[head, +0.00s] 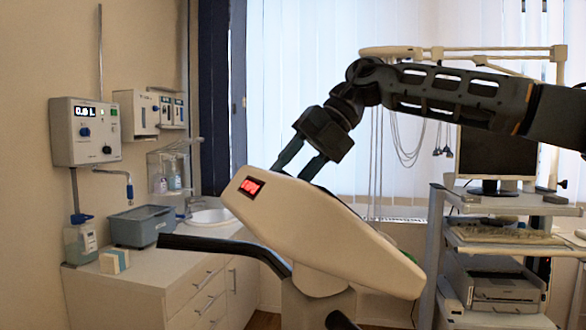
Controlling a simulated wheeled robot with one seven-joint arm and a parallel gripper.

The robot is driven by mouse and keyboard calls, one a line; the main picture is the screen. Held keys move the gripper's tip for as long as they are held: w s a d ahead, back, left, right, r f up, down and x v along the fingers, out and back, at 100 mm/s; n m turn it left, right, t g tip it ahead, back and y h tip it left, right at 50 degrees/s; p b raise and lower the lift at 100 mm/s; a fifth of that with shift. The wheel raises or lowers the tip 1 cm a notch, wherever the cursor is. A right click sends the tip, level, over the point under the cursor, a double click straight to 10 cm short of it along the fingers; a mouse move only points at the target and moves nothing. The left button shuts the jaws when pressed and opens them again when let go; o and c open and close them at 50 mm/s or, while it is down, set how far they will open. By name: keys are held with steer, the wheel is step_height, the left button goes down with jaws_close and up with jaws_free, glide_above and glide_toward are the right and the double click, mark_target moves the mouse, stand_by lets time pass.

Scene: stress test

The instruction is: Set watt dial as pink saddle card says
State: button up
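A cream exercise-bike console (320,235) stands tilted in the middle of the head view. A small red lit display (251,186) is on its near upper end; its digits are too blurred to read. My gripper (290,172) points down at the console's upper edge. Its two dark fingers are apart, with their tips at or just behind that edge. I cannot make out a watt dial on the faces that show. No pink card and no saddle can be made out.
A black handlebar (225,245) juts left from the bike. A counter (160,275) with a sink (210,217) and a grey box (143,225) is at the left. A wall unit (85,132) with a numeric display hangs above. A cart (500,235) with monitor and printer stands right.

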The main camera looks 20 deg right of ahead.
steer(key=m, duration=0.4)
steer(key=shift+r+m+h+p, duration=0.1)
steer(key=shift+m+h+p, duration=0.2)
steer(key=shift+h+p, duration=0.1)
steer(key=shift+m+h, duration=0.3)
steer(key=shift+m, duration=1.6)
steer(key=o, duration=0.8)
steer(key=shift+c, duration=0.2)
steer(key=b+v, duration=0.1)
steer(key=v, duration=0.6)
steer(key=shift+r, duration=0.35)
steer(key=shift+d, duration=0.2)
